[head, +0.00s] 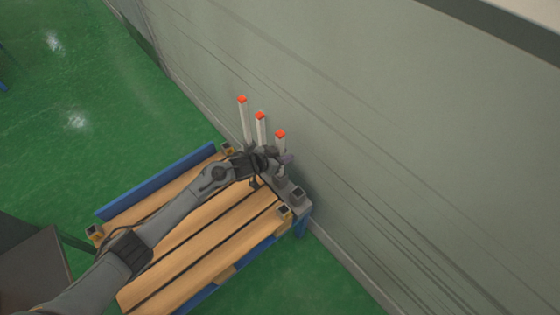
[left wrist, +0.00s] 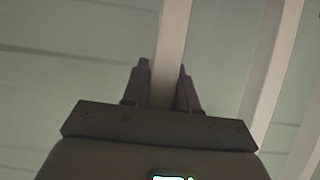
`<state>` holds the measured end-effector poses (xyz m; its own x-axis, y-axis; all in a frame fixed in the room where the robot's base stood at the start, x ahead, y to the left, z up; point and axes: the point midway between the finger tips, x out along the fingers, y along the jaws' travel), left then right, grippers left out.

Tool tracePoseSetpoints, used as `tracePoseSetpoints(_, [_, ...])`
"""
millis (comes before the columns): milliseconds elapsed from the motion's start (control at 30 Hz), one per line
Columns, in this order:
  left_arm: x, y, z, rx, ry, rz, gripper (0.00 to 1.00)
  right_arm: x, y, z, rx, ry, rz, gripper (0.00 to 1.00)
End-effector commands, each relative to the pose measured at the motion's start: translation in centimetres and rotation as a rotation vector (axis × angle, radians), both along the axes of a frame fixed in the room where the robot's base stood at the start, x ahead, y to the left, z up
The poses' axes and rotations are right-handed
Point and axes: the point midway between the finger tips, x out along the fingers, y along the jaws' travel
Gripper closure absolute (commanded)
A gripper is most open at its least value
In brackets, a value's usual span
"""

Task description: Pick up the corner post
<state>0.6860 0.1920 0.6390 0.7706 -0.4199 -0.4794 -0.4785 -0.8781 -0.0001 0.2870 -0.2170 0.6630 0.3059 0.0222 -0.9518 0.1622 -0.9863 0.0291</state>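Three pale upright corner posts with orange-red tops stand in a row beside the wall: a far one (head: 244,118), a middle one (head: 261,130) and a near one (head: 280,142). My left gripper (head: 284,159) is at the lower part of the near post and hides some of it. In the left wrist view, a pale post (left wrist: 173,45) runs between the two fingers of the left gripper (left wrist: 164,75), with little gap on either side. I cannot tell whether the fingers press on it. Another post (left wrist: 270,60) shows to its right. My right gripper is not in view.
A wooden-slatted pallet (head: 195,240) with blue side rails lies under my left arm. Dark square sockets (head: 298,194) sit near its corner. The grey wall (head: 400,150) is close behind the posts. Green floor (head: 90,120) is open at left.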

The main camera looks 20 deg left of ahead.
Motion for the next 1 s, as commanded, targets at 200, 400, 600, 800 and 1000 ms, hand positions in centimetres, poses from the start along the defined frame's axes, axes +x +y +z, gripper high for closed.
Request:
tracePoseSetpoints(200, [0.0,0.0,0.1,0.0,-0.001,0.0,1.0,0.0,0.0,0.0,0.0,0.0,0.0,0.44])
tracePoseSetpoints(400, [0.0,0.0,0.5,-0.001,-0.002,0.0,1.0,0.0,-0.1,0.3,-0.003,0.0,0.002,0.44])
tracePoseSetpoints(600, [0.1,0.0,3.1,-0.001,-0.004,0.0,1.0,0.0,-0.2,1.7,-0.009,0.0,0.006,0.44])
tracePoseSetpoints(800, [0.1,0.1,6.6,0.0,-0.002,0.0,1.0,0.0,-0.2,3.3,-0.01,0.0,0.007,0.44])
tracePoseSetpoints(1000, [0.0,0.0,9.2,0.001,-0.003,-0.001,1.0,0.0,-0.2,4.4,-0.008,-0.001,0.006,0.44])
